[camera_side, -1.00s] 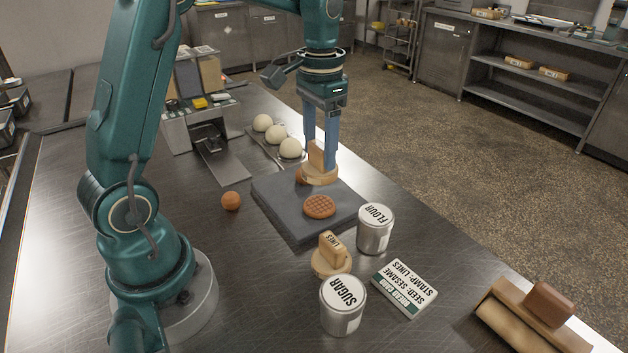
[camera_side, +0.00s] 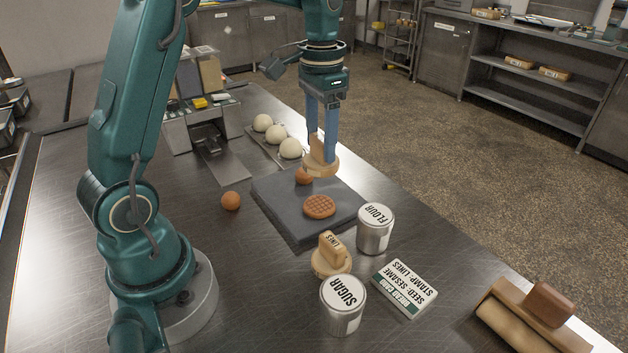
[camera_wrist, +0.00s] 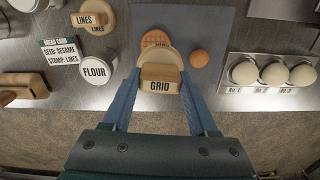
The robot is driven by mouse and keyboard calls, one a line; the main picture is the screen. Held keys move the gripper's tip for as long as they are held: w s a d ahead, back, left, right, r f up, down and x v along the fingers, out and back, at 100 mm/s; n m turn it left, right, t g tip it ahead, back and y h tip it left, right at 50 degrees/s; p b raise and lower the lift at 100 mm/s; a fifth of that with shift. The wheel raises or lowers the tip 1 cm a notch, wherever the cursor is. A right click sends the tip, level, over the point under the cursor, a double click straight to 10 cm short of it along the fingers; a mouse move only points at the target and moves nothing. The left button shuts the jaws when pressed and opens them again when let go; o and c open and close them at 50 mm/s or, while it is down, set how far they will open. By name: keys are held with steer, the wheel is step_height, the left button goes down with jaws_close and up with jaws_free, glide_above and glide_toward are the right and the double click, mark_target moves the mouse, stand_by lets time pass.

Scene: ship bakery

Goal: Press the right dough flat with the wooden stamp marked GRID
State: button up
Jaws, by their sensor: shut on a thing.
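My gripper (camera_side: 321,148) is shut on the wooden GRID stamp (camera_side: 320,166), its label readable in the wrist view (camera_wrist: 160,86). The stamp hangs, slightly tilted, above the far part of the dark grey slab (camera_side: 272,208). On the slab lies a flat orange-brown dough (camera_side: 319,206) with a grid pattern. In the wrist view this ball (camera_wrist: 200,58) shows fully, right of the stamp. Another orange-brown ball (camera_side: 231,201) lies on the table left of the slab.
A LINES stamp (camera_side: 331,258), FLOUR tin (camera_side: 375,232), SUGAR tin (camera_side: 342,306) and order card (camera_side: 404,286) stand near the slab. Several pale balls (camera_side: 290,148) sit on a tray (camera_side: 259,139) behind it. A wooden block tool (camera_side: 533,312) lies at front right.

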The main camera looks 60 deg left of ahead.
steer(key=w+a, duration=0.2)
steer(key=a, duration=0.6)
glide_above(304, 177)
steer(key=shift+n, duration=0.4)
steer(key=shift+f, duration=2.5)
steer(key=shift+f, duration=1.3)
stand_by(1.7)
steer(key=shift+r, duration=0.1)
step_height(304, 177, up, 7)
stand_by(1.2)
